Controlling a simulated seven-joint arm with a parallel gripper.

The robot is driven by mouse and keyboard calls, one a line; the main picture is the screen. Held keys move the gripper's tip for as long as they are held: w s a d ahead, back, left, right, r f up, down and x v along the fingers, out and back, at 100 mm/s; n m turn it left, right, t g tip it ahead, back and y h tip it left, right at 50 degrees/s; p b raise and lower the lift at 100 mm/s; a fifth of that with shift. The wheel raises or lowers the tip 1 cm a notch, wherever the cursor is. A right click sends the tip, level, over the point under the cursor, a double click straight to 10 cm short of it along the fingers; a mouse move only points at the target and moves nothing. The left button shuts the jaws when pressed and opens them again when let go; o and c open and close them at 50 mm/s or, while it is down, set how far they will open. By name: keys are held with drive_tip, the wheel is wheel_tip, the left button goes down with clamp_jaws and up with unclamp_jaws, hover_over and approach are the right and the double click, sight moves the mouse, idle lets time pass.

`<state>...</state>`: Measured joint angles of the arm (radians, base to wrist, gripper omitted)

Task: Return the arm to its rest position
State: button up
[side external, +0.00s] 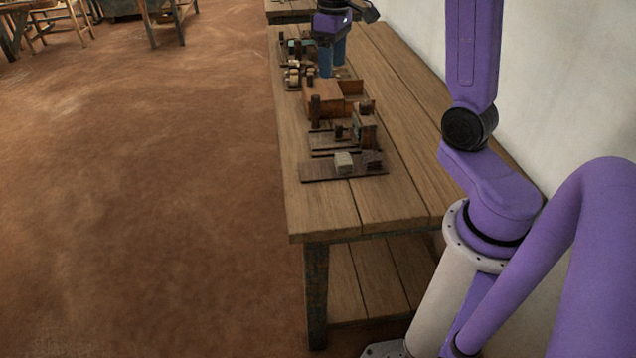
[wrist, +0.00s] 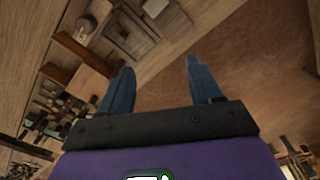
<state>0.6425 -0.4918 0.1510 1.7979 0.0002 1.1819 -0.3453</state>
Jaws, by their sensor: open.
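My gripper (side external: 333,58) is at the far part of the wooden workbench (side external: 392,185), pointing down above the small wooden items there. In the wrist view its two blue fingers (wrist: 158,80) are spread apart with nothing between them. My purple arm rises from its base at the right of the bench in the side view. Part of the arm lies beyond the top edge of the picture.
On the bench lie a wooden box (side external: 322,100), a small upright wooden piece (side external: 364,128) and a dark board (side external: 318,170) with a pale block (side external: 344,162). A white wall (side external: 560,90) stands close on the right.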

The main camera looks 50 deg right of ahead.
drive_tip(key=s+a+f+n, duration=0.3)
drive_tip(key=s+a+n, duration=0.4)
drive_tip(key=s+a, duration=1.05)
drive_tip(key=s+f+n, duration=0.3)
drive_tip(key=s, duration=0.6)
drive_tip(key=shift+s+a, duration=0.35)
drive_tip(key=shift+a, duration=0.05)
